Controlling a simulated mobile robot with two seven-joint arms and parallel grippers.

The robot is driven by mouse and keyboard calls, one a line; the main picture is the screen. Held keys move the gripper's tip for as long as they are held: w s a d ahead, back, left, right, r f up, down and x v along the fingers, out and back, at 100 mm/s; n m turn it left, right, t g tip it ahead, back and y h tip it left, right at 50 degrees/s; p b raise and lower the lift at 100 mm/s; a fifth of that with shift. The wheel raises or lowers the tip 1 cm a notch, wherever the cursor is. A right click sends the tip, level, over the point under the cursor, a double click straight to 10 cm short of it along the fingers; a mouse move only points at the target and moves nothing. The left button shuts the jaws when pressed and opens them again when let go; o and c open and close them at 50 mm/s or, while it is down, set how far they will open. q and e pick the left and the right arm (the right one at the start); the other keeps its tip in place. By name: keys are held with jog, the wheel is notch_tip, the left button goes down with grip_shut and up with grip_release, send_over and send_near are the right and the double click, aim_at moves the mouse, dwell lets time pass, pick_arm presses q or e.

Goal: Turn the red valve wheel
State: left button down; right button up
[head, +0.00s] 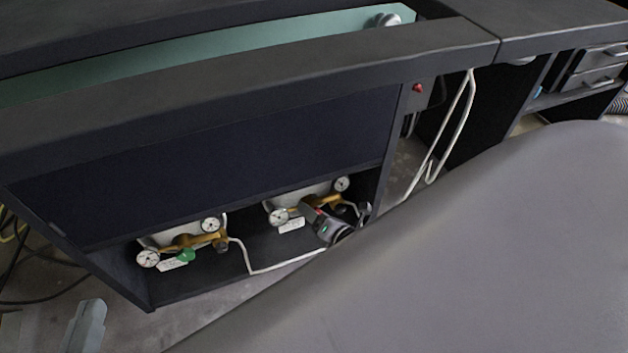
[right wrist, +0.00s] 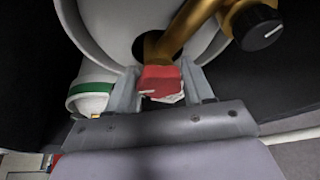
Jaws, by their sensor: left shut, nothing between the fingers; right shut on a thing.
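The red valve wheel (right wrist: 160,80) shows in the right wrist view, on the end of a brass fitting (right wrist: 158,47) in front of a white cylinder. My right gripper (right wrist: 161,90) has one finger on each side of the wheel and is shut on it. In the head view my right gripper (head: 318,218) is at the right-hand gauge assembly inside the low cabinet, and the wheel is mostly hidden there. My left gripper (head: 88,325) is shut and empty at the lower left, outside the cabinet, apart from the valves.
A second gauge assembly with a green valve wheel (head: 186,255) stands to the left in the same cabinet. A white hose (head: 285,266) runs along the cabinet floor (head: 200,285). The thick desk edge (head: 300,77) overhangs above. Dark cables (head: 45,295) lie at the far left.

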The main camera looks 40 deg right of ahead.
jog(key=shift+w+m, duration=0.1)
jog(key=shift+m, duration=0.3)
jog(key=o, duration=1)
pick_arm(q)
jog(key=shift+s, duration=0.1)
pick_arm(e)
jog(key=shift+s+r, duration=0.15)
jog(key=shift+s, duration=0.3)
pick_arm(q)
jog(key=shift+w+d+f+n+g+h+p, duration=0.1)
jog(key=shift+w+d+n+g+h+p, duration=0.2)
jog(key=shift+p, duration=0.4)
jog(key=shift+w+d+f+n+g+p, duration=0.1)
jog(key=shift+d+g+p, duration=0.2)
jog(key=shift+d+p, duration=0.25)
pick_arm(e)
jog(key=shift+v, duration=3.15)
pick_arm(q)
jog(key=shift+a, duration=0.1)
pick_arm(e)
jog(key=shift+d, duration=0.1)
